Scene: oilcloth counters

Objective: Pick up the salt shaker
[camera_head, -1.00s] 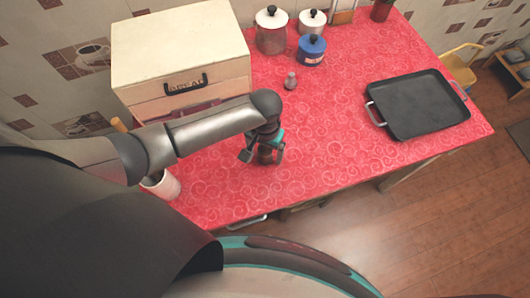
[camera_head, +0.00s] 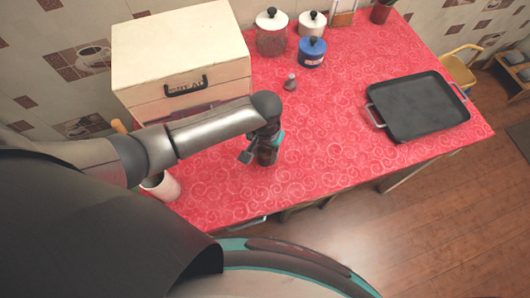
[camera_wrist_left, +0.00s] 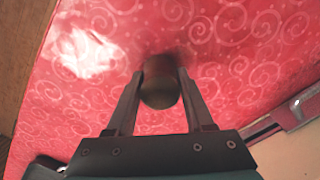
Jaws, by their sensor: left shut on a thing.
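My left gripper (camera_head: 262,154) is low over the near part of the red counter, shut on a small dark brownish thing (camera_head: 266,156), which I take to be the salt shaker. In the left wrist view its rounded, dark olive top (camera_wrist_left: 160,94) sits between the two fingers of the gripper (camera_wrist_left: 161,76). Its lower part is hidden, and I cannot tell whether it touches the counter. A small grey shaker-like thing (camera_head: 290,82) stands apart, farther back on the counter. My right gripper is not in view.
A cream bread box (camera_head: 185,50) stands at the back left, with a white cup (camera_head: 162,186) at the left edge. Canisters (camera_head: 271,35) and a blue jar (camera_head: 311,52) stand at the back. A black tray (camera_head: 418,106) lies right. The middle of the red counter (camera_head: 335,150) is clear.

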